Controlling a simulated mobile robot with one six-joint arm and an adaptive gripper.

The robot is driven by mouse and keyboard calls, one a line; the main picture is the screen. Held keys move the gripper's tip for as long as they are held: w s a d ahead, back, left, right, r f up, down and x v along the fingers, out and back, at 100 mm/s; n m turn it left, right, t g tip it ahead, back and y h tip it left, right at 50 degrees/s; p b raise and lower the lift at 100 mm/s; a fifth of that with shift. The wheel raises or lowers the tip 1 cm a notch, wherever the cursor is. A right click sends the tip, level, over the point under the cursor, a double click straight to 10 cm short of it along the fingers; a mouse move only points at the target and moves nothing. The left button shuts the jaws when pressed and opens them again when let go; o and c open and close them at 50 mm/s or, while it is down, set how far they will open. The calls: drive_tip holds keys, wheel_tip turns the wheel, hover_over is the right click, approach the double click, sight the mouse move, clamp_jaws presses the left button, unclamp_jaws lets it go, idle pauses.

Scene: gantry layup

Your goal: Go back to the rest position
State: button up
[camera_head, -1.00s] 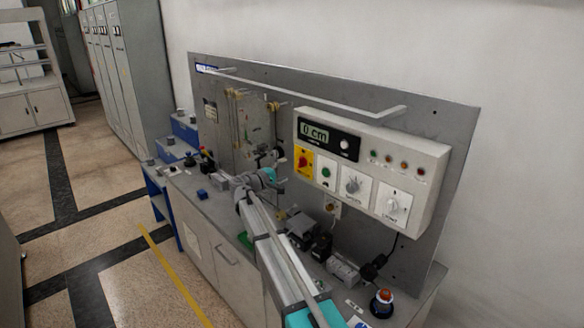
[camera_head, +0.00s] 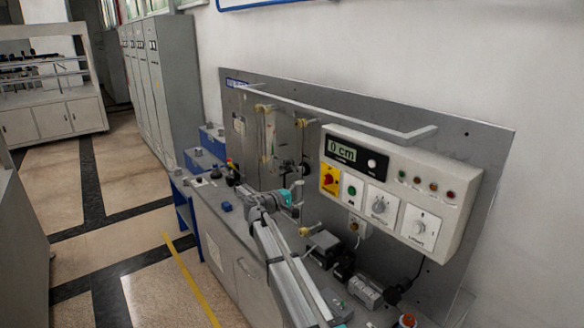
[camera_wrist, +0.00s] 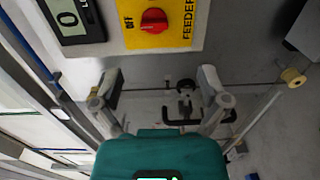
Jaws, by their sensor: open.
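My gripper (camera_wrist: 160,92) is open and empty in the wrist view, its two grey fingers spread apart in front of the grey panel. Part of the control box shows close by, with a red rotary knob (camera_wrist: 153,21) on a yellow plate and a display (camera_wrist: 70,20). In the head view my arm reaches from the bottom edge toward the panel. My gripper (camera_head: 298,190) is small there, left of and below the control box, and its fingertips are hard to make out. I see no marker for a rest position.
The control box (camera_head: 440,171) with knobs, buttons and a "0 cm" display juts from the grey panel (camera_head: 480,215). A bent bar (camera_head: 335,115) sticks out above it. Motors and fittings (camera_head: 365,290) stand on the bench (camera_head: 215,199). Open floor (camera_head: 130,190) lies at the left.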

drive_tip(key=s+d+f+m+g+y+b, duration=0.2)
drive_tip(key=s+d+f+g+y, duration=0.1)
drive_tip(key=s+d+f, duration=0.45)
drive_tip(key=s+d+f+m+g+y+b, duration=0.15)
drive_tip(key=s+d+f+g, duration=0.3)
drive_tip(key=s+f, duration=0.45)
drive_tip(key=s+f+m+g+y+b, duration=0.1)
drive_tip(key=s+f+y, duration=0.3)
drive_tip(key=s, duration=0.6)
drive_tip(key=s+f+m+g+y+b, duration=0.2)
drive_tip(key=s+f+y, duration=0.2)
drive_tip(key=s, duration=0.7)
drive_tip(key=shift+s+a+f+m+y, duration=0.25)
drive_tip(key=shift+s+m+y, duration=0.1)
drive_tip(key=shift+y, duration=0.6)
drive_tip(key=shift+w, duration=0.1)
drive_tip(key=shift+c, duration=0.2)
